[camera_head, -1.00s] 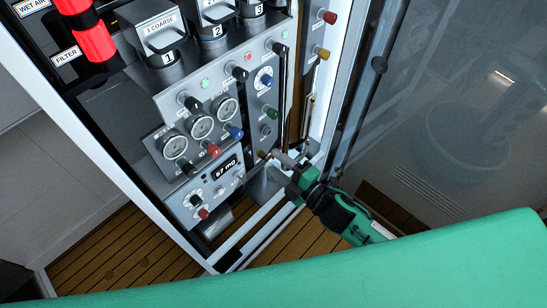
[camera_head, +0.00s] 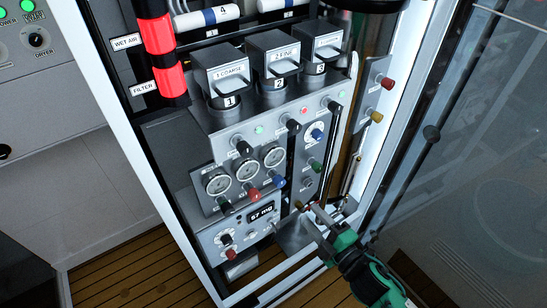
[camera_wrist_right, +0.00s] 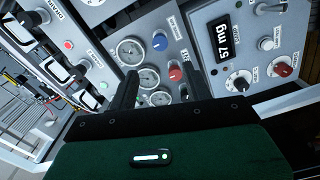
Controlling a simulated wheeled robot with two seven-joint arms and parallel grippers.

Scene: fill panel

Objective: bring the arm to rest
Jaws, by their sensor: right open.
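My right gripper (camera_head: 322,212) is at the lower right of the grey fill panel (camera_head: 222,143), in front of the frame's lower right corner. Its green and black arm comes in from the bottom right. In the right wrist view the two dark fingers of the gripper (camera_wrist_right: 157,82) stand apart, with nothing held between them. Beyond them are the panel's gauges (camera_wrist_right: 131,50), a red knob (camera_wrist_right: 175,73) and a blue knob (camera_wrist_right: 160,42). Whether the fingertips touch anything is unclear. My left gripper is not in view.
The display (camera_head: 261,212) reads 57 mg. Several knobs, including a red one (camera_head: 387,83), stick out from the panel. A white frame post (camera_head: 400,85) and a glass pane (camera_head: 480,180) stand close right of the gripper. The wooden floor (camera_head: 120,270) is clear at lower left.

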